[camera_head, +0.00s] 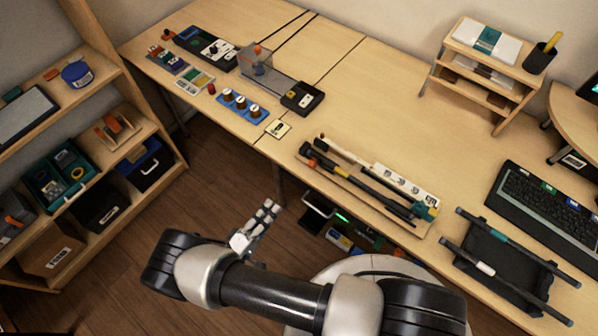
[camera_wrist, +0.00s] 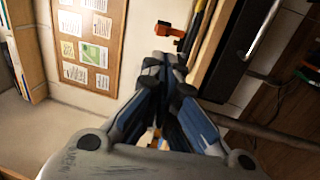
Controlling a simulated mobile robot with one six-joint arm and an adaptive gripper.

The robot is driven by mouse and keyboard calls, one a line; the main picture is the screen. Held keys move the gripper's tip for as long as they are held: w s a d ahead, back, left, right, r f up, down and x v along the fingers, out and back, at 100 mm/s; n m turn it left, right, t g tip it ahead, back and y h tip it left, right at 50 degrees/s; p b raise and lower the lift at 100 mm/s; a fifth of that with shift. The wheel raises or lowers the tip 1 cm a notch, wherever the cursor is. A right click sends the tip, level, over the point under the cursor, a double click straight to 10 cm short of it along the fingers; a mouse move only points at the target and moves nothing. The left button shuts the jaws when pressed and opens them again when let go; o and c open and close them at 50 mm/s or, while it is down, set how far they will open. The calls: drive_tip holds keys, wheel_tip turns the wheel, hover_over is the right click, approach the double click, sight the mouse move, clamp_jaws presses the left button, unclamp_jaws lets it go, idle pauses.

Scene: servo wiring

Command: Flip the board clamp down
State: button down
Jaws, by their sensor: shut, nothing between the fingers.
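My gripper (camera_head: 268,210) is shut and empty, over the floor in front of the table's near edge. Its closed fingers also show in the wrist view (camera_wrist: 165,68). I cannot make out the board clamp for certain. At the far left of the table, a clear-walled fixture (camera_head: 256,68) carries an orange knob (camera_head: 257,49). A small orange-red piece (camera_head: 167,35) stands at the table's far left end. In the wrist view, an orange part (camera_wrist: 168,30) shows beyond the fingertips; I cannot tell which thing it is. My gripper touches none of these.
A blue strip with several round knobs (camera_head: 240,105) lies near the table's front edge. A tray with dark tools (camera_head: 370,180) lies to the right. A shelf unit (camera_head: 140,110) stands at the left. The table's middle (camera_head: 360,100) is mostly bare.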

drive_tip(key=b, duration=0.1)
approach(314, 164)
drive_tip(key=w+d, duration=0.2)
drive_tip(key=w, duration=0.4)
drive_tip(key=shift+s+a, duration=0.1)
drive_tip(key=shift+s, duration=0.05)
drive_tip(key=shift+a, duration=0.15)
